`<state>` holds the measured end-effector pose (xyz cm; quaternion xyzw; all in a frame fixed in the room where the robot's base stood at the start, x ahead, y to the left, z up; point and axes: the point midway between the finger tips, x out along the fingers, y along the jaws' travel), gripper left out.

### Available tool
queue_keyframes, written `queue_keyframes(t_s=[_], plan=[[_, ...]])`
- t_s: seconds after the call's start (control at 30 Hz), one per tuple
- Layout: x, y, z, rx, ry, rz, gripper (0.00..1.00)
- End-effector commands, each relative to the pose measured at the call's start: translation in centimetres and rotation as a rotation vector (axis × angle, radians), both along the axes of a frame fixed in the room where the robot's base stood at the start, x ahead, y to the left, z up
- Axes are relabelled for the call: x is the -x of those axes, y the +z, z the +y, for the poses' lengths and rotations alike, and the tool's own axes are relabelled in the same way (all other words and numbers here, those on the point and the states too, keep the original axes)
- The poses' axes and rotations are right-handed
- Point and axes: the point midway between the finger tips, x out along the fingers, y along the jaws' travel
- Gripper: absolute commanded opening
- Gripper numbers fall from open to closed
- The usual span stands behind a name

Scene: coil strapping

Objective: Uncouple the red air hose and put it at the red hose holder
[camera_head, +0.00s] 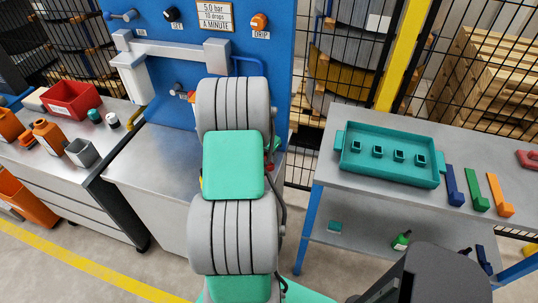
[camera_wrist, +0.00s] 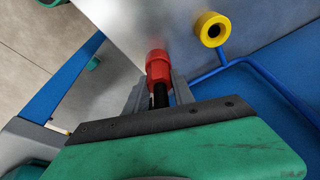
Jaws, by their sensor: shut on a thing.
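In the wrist view, my gripper (camera_wrist: 160,89) is shut on the red air hose, whose red end piece (camera_wrist: 158,66) sticks out past the fingertips, with a black part (camera_wrist: 160,95) between the fingers. The red end lies in front of a grey metal surface; I cannot tell whether it touches anything. A yellow ring with a dark hole (camera_wrist: 213,30) is to its right, apart from it, by a blue pipe (camera_wrist: 262,72). In the head view my arm hides the gripper; a small red bit (camera_head: 274,146) shows beside the arm. I cannot make out the red hose holder.
A blue panel (camera_head: 180,24) with knobs and a sign (camera_head: 215,15) stands behind my arm. At left, a bench holds a red bin (camera_head: 72,98) and orange containers. At right, a table (camera_head: 330,195) holds a teal tray (camera_head: 388,178) and coloured brackets (camera_head: 478,192).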

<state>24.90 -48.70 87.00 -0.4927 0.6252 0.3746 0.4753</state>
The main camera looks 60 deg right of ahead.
Motion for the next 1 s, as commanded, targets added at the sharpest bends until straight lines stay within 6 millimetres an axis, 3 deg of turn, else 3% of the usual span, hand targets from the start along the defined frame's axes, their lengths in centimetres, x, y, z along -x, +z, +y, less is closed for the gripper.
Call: queue_keyframes(t_s=[1.0], plan=[[0.0, 1.3, -0.1, 0.001, 0.000, -0.001, 0.00]])
